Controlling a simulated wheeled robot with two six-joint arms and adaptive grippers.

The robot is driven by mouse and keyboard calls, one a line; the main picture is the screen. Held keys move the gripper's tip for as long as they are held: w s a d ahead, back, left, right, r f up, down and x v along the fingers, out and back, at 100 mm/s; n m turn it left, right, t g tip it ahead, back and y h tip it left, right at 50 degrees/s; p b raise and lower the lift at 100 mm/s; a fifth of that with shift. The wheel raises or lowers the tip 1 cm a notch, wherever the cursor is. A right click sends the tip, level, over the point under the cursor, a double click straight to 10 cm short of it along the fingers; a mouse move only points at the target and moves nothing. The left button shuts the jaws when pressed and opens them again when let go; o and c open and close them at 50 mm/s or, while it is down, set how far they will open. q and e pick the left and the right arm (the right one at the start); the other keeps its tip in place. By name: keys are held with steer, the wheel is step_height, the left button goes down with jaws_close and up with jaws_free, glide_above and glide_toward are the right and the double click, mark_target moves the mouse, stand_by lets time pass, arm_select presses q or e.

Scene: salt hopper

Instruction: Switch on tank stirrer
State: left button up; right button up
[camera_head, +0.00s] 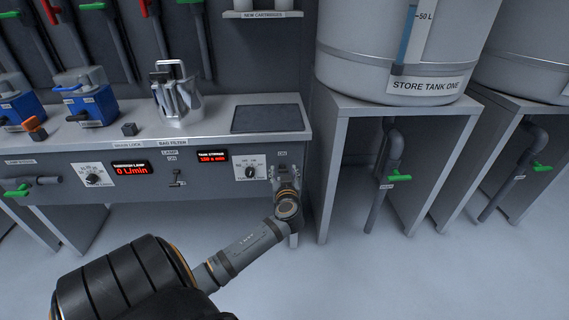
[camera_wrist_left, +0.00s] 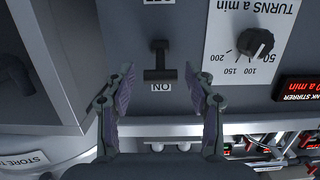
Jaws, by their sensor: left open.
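The tank stirrer switch (camera_wrist_left: 160,62) is a dark T-shaped lever on the grey panel. It appears upside down in the left wrist view, its crossbar close to the ON label; I cannot tell its exact position. In the head view my gripper hides it, below an ON label (camera_head: 282,153). My left gripper (camera_head: 287,192) is at the panel front; in the left wrist view its open fingers (camera_wrist_left: 161,86) are on either side of the lever's line, with nothing between them gripped. The red tank stirrer display (camera_head: 213,156) is lit. My right gripper is out of view.
The turns knob (camera_head: 250,172) is beside the switch, and the lamp switch (camera_head: 177,180) is further left. Store tank one (camera_head: 395,75) stands on a grey stand right of the bench, with a green-handled valve (camera_head: 395,177) below. The floor in front is clear.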

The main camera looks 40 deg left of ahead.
arm_select(q)
steer(key=v, duration=1)
steer(key=shift+s, duration=0.15)
